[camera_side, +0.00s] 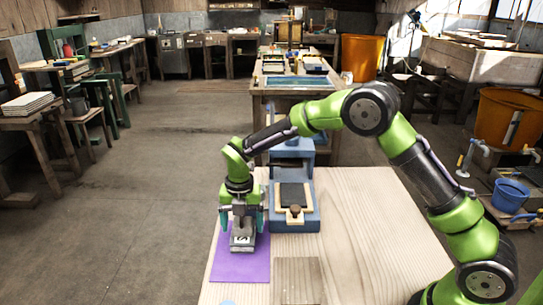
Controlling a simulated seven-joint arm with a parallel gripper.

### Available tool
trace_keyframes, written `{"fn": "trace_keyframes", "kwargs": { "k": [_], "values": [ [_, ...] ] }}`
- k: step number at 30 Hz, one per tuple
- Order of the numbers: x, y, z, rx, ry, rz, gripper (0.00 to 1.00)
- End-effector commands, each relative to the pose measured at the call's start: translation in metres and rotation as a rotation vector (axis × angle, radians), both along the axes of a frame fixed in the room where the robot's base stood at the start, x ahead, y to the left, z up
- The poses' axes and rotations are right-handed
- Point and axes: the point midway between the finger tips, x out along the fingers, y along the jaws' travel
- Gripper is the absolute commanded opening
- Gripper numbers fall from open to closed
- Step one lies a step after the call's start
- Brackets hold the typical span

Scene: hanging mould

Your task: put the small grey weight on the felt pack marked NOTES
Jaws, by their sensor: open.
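My gripper (242,228) points down over the left part of the table, with its jaws open. A small grey block (242,243) with a white label bearing a dark mark is directly below and between the fingertips. It looks like the grey weight; I cannot tell whether the fingers touch it. The block appears to rest on a flat purple sheet (240,267) on the table. No marking NOTES is legible in this view, so I cannot tell which thing is the felt pack.
A blue stand (308,222) with a dark plate and a wooden knobbed piece (294,213) is close to the right of my gripper. A flat grey-brown board (299,281) lies at the front. The pale wooden table (375,235) is clear on the right.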

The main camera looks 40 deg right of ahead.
Motion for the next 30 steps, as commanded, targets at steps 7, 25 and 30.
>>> {"fn": "trace_keyframes", "kwargs": {
  "k": [7,25,30],
  "values": [
    [0.001,0.0,0.017,0.001,-0.004,0.0,0.83],
    [0.0,0.0,0.12,0.001,-0.002,-0.002,0.83],
    [-0.013,-0.006,0.145,0.018,-0.039,-0.155,0.83]
  ]
}}
